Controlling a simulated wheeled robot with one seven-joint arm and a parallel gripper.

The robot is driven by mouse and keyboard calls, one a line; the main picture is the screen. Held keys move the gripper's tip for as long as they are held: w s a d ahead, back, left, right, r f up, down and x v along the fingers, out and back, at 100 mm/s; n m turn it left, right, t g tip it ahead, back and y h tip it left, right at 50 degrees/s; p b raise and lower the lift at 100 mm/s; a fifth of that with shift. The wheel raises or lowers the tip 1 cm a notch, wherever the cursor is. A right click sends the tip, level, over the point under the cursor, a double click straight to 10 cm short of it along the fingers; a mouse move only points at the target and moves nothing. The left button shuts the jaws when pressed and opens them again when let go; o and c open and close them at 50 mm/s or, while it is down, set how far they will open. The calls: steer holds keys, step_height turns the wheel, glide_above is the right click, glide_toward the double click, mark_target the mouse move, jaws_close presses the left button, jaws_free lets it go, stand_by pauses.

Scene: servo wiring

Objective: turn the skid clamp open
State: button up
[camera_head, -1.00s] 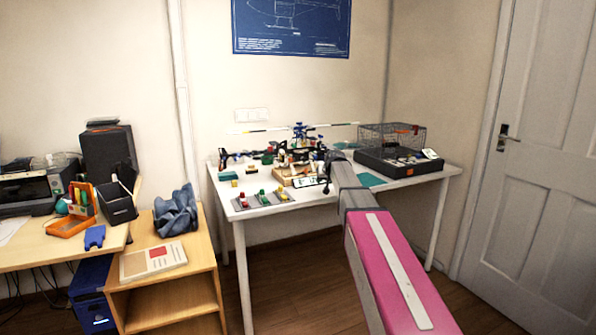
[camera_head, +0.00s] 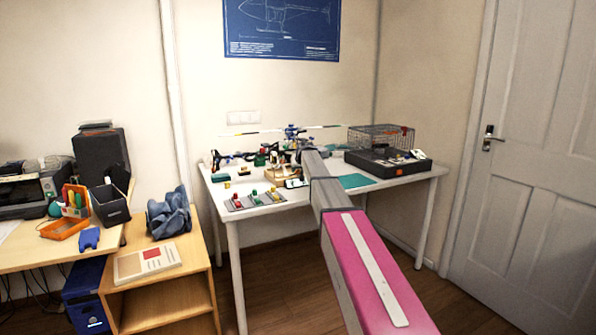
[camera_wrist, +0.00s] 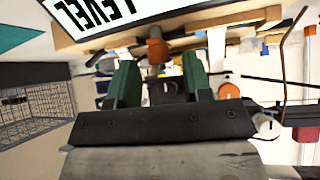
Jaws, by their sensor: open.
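My gripper (camera_wrist: 158,72) shows in the wrist view with two green fingers apart and nothing held between them. In the head view a model helicopter (camera_head: 291,132) stands at the back of the white table (camera_head: 330,190). My arm hides the clamp area there, and the gripper cannot be made out.
A wire cage (camera_head: 380,138) and dark tray (camera_head: 385,166) stand at the table's right. Coloured switches on a grey strip (camera_head: 238,205) lie at the front left.

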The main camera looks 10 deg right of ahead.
steer(key=shift+w+f, duration=0.4)
jaws_close()
